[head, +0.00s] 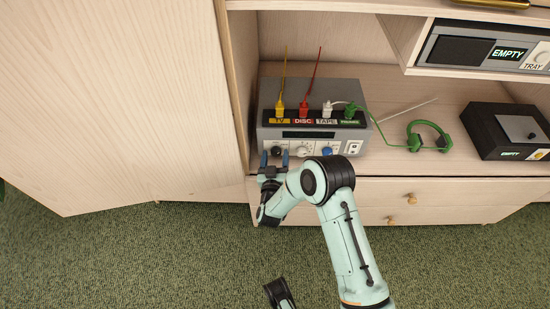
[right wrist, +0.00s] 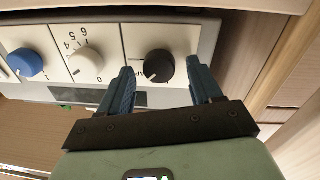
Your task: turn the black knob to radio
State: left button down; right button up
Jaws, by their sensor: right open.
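The black knob (head: 276,151) is at the left end of the grey device's front panel (head: 340,148). In the right wrist view, which shows the panel upside down, the black knob (right wrist: 159,65) has a white pointer line toward the picture's lower side. Lettering beside it is partly hidden, and I cannot read the setting. My right gripper (head: 274,156) is open in front of the panel. In the right wrist view its blue fingertips (right wrist: 160,67) lie on either side of the knob, with visible gaps. My left gripper is not recognizable in view.
A white knob (right wrist: 86,65) and a blue knob (right wrist: 26,62) sit beside the black one. Colored plugs and cables stand on the device. Green headphones (head: 428,136) and a black box (head: 508,130) lie to the right. A cabinet panel (head: 120,100) closes off the left.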

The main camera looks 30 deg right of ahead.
jog(key=c, duration=1)
jog(key=shift+c, duration=0.2)
jog(key=shift+m, duration=0.3)
jog(key=m+b, duration=0.1)
jog(key=m, duration=0.4)
jog(key=shift+s, duration=0.1)
jog(key=shift+d+m, duration=0.1)
jog(key=shift+m, duration=0.3)
pick_arm(q)
jog(key=shift+a+f+b, duration=0.2)
jog(key=shift+a+f, duration=0.05)
jog(key=shift+f, duration=0.35)
jog(key=shift+a+f+b, duration=0.15)
jog(key=shift+a+f, duration=0.1)
jog(key=shift+f, duration=0.3)
pick_arm(e)
jog(key=shift+m+y, duration=0.3)
jog(key=shift+m, duration=0.9)
